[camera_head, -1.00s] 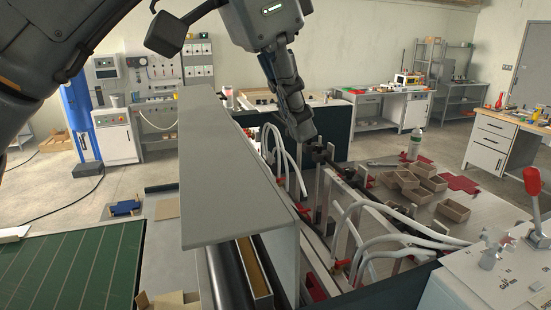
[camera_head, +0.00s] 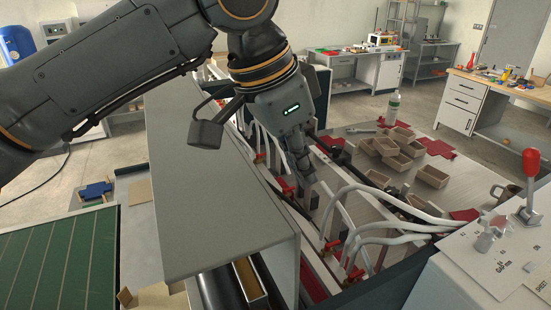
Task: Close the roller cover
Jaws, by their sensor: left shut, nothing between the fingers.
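The roller cover appears to be the long grey panel (camera_head: 205,205) left of centre, running from the near edge back under my left arm. Below its near end, a black roller (camera_head: 218,290) and a brown-topped channel (camera_head: 248,278) show. My left gripper (camera_head: 308,187) is shut and empty, pointing down just right of the panel, among the white hoses and red clamps. It looks apart from the panel; I cannot tell whether it touches parts of the mechanism. My right gripper is not in view.
White hoses (camera_head: 345,200) arch close to the gripper. Small brown boxes (camera_head: 397,147) and a bottle (camera_head: 393,108) stand on the surface beyond. A control panel with a red-knobbed lever (camera_head: 531,165) is at right. A green ruled mat (camera_head: 58,262) lies at left.

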